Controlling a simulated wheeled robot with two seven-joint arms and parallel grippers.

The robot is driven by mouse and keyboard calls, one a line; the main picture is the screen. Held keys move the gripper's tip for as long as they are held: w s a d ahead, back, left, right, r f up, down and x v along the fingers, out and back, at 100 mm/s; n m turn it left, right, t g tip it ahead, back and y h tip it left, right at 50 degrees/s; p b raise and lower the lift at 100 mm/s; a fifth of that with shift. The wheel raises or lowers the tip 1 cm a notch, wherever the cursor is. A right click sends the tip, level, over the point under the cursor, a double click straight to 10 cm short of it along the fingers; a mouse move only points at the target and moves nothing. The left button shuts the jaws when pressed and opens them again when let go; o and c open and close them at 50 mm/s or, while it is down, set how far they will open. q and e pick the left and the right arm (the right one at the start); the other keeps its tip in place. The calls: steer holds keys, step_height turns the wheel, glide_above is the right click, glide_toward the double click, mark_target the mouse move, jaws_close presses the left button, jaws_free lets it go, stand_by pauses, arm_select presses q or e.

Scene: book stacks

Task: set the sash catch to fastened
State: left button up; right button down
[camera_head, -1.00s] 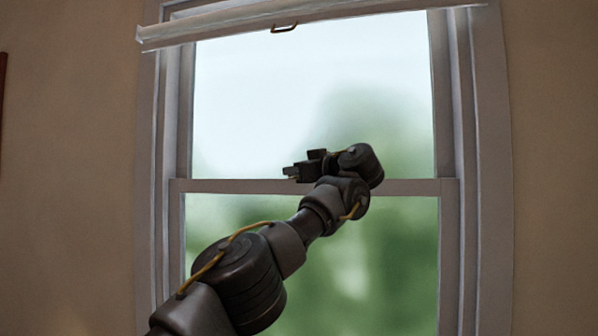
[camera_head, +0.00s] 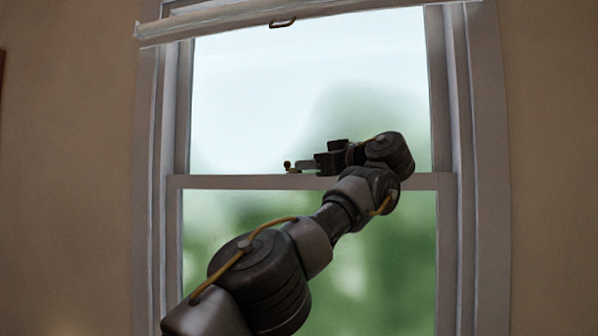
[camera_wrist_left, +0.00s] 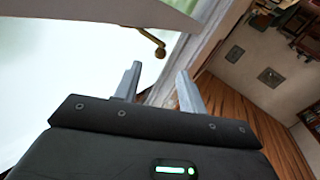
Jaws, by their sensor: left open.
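The sash catch (camera_head: 288,166) is a small brass-coloured lever with a round knob on the window's meeting rail (camera_head: 235,182). In the left wrist view the catch (camera_wrist_left: 153,40) sticks out past the white rail, its knob just beyond my fingertips. My left gripper (camera_head: 298,165) is just right of the catch at rail height in the head view. In the left wrist view my left gripper (camera_wrist_left: 157,78) has its two grey fingers apart with nothing between them. The catch's base is partly hidden. My right gripper is not in view.
A rolled blind (camera_head: 225,22) with a brass pull (camera_head: 283,23) hangs at the window's top. Glass panes lie above and below the rail, framed by grey casing (camera_head: 485,200). A wooden floor (camera_wrist_left: 240,100) and wall show in the left wrist view.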

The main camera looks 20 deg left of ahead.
arm_select(q)
steer(key=v, duration=0.4)
steer(key=shift+d, duration=0.1)
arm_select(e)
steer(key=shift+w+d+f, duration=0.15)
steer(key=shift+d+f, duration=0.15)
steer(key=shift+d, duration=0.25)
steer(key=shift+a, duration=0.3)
